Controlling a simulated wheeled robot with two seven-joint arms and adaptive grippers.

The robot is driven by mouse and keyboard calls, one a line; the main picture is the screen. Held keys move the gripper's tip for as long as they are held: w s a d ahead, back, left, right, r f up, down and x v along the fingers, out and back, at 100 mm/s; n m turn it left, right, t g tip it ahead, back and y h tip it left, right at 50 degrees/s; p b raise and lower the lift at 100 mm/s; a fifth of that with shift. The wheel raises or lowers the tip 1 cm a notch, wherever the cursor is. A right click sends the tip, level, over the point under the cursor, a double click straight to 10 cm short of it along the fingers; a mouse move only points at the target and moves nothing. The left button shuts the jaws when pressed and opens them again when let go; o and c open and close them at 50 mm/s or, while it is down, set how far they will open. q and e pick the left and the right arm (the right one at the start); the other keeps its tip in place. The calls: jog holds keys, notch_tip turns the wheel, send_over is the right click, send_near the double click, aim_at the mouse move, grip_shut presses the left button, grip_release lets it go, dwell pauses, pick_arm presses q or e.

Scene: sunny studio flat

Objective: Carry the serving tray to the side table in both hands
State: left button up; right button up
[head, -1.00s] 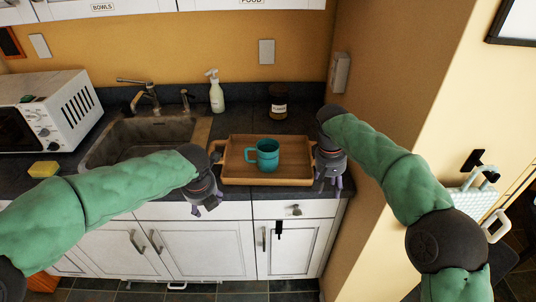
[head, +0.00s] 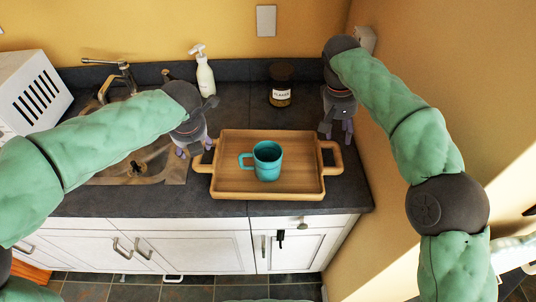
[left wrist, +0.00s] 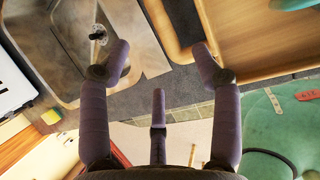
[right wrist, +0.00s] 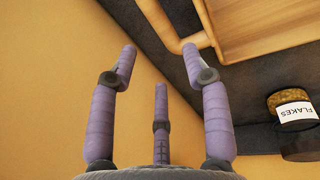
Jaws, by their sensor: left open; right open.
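The wooden serving tray (head: 265,193) lies on the dark counter, with a handle at each end. A teal mug (head: 267,160) stands upright on it. My left gripper (head: 190,150) is open and empty, just left of the tray and behind its left handle. In the left wrist view the tray (left wrist: 255,45) and that handle lie beyond the fingers. My right gripper (head: 336,134) is open and empty behind the right handle, near the wall. In the right wrist view the tray (right wrist: 260,30) and its handle lie near one fingertip, apparently not gripped. No side table shows.
A flakes jar (head: 280,84) stands behind the tray. The sink (head: 130,165) with its tap is at left, with a white soap bottle (head: 205,75) behind. The yellow wall (head: 385,65) stands close to my right arm.

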aim_at(340, 153)
pick_arm(q)
jog(key=shift+s, duration=0.15)
pick_arm(e)
jog(key=shift+s, duration=0.15)
pick_arm(q)
jog(key=x, duration=1)
jog(key=shift+w+a+f, duration=0.1)
jog(key=shift+w+f, duration=0.1)
jog(key=shift+f, duration=0.1)
pick_arm(e)
jog(key=f, duration=0.3)
jog(key=d+f, duration=0.1)
jog(key=f, duration=0.3)
jog(key=d+f, duration=0.1)
jog(key=f, duration=0.2)
jog(key=shift+f, duration=0.3)
pick_arm(q)
jog(key=c, duration=0.8)
pick_arm(e)
jog(key=c, duration=0.8)
pick_arm(q)
grip_shut()
pick_arm(e)
grip_shut()
